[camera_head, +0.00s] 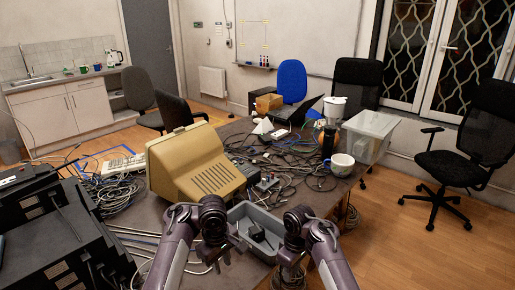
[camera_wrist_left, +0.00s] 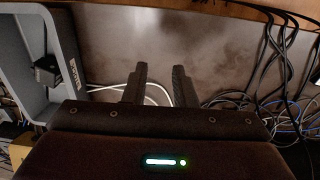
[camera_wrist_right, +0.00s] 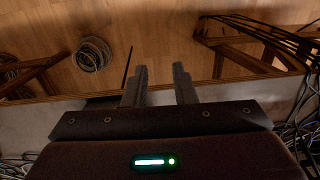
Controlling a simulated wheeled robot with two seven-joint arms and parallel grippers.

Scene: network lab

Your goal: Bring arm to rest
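My left arm reaches up from the bottom of the head view, and its gripper (camera_head: 226,258) hangs left of a grey bin. In the left wrist view its two fingers (camera_wrist_left: 156,82) stand apart with nothing between them, above the table top. My right arm is bent the same way, and its gripper (camera_head: 290,250) hangs right of the bin. In the right wrist view its fingers (camera_wrist_right: 161,82) are apart and empty near the table edge, with floor beyond. The exact heights of both grippers are hard to tell.
The grey bin (camera_head: 243,214) holds a black block (camera_head: 256,232) and stands between my grippers. A beige monitor (camera_head: 196,160) stands close behind the left arm. Black equipment (camera_head: 50,235) fills the left.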

